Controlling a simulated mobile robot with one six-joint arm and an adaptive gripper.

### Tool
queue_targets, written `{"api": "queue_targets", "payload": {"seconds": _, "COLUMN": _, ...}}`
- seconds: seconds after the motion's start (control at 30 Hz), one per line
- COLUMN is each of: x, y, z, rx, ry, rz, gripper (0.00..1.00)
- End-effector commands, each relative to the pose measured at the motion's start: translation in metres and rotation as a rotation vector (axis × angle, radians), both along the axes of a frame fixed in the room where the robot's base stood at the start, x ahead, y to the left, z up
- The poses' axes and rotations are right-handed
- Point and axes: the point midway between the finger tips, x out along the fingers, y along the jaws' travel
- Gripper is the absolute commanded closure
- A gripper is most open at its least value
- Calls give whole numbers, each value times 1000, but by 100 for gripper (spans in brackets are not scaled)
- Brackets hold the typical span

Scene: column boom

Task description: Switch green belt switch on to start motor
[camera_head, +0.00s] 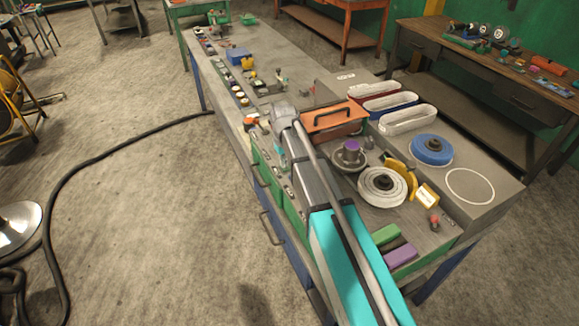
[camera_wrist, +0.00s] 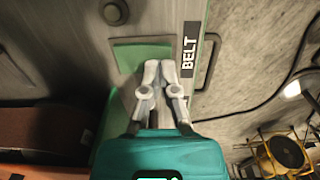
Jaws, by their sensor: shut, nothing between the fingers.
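In the wrist view, my gripper (camera_wrist: 160,66) is shut and empty, its two fingertips together. A green rectangular piece (camera_wrist: 136,53), apparently the belt switch, sits just beyond and left of the fingertips. They overlap its right part in the picture, and I cannot tell whether they touch it. A black label reading BELT (camera_wrist: 188,56) is on the grey edge just right of the fingertips. In the head view my arm reaches along the workbench (camera_head: 225,110), and hides the switch and most of the gripper. The motor cannot be made out.
A dark round knob (camera_wrist: 114,12) is beyond the green piece. On the bench, an orange box with a handle (camera_head: 333,119), a white roll (camera_head: 372,188) and a blue roll (camera_head: 432,148) stand right of my arm. A black cable (camera_head: 75,175) crosses the open floor at left.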

Motion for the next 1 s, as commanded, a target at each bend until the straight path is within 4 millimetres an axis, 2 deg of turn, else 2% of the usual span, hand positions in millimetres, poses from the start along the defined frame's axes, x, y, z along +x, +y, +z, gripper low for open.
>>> {"api": "queue_targets", "payload": {"seconds": 0.67, "x": 0, "y": 0, "z": -6, "rx": 0, "ry": 0, "rz": -1, "gripper": 100}}
{"api": "queue_targets", "payload": {"seconds": 1.0, "x": 0, "y": -1, "z": 10, "rx": 0, "ry": 0, "rz": -1, "gripper": 100}}
